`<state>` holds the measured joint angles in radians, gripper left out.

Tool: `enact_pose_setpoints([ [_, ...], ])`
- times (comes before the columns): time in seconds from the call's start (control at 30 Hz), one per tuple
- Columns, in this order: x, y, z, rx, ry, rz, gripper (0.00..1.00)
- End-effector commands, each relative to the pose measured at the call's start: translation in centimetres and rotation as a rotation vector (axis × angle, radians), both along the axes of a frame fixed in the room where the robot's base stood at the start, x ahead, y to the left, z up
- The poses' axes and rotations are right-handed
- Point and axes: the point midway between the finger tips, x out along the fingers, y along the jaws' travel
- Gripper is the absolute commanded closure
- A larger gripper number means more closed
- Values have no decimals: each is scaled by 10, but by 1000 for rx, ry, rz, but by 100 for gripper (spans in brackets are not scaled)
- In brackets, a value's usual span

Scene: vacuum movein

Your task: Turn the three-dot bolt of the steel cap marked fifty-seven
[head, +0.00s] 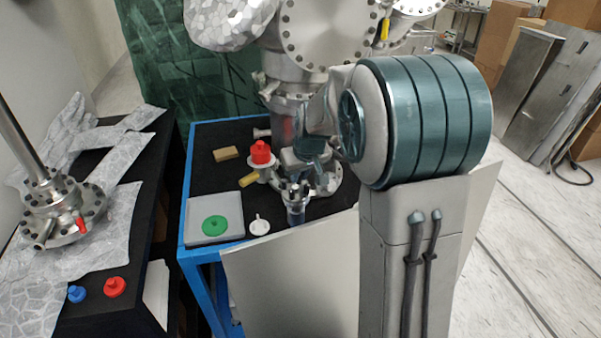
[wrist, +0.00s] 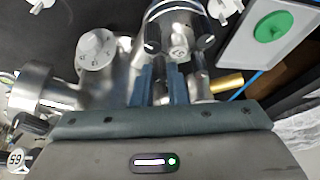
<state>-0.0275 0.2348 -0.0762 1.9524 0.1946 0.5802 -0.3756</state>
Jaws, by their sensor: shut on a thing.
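The steel cap (wrist: 180,28) is at the top of the wrist view, a round silver piece with dark-headed bolts around its rim and a pale mark on its face that is too small to read. In the head view a steel cap (head: 296,204) stands near the table's front edge. My gripper (wrist: 170,72) reaches up from the bottom of the wrist view, its two dark blue fingers close together just below the cap. It is shut on what looks like a bolt, mostly hidden between the fingers; its dots cannot be read. My gripper (head: 308,158) is partly hidden in the head view.
A red-topped valve (head: 261,154), a wooden block (head: 226,153) and a grey plate (head: 199,232) with a green disc (head: 215,226) are on the black table. A white part (head: 259,226) lies beside the plate. A large steel chamber (head: 325,32) stands behind.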

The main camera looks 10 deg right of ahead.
Motion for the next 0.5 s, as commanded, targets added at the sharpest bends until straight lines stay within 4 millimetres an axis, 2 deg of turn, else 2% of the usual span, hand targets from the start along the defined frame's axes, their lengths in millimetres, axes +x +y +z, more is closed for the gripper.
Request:
enact_pose_setpoints([
  [0.5,0,5,1,-4,-1,-410,100],
])
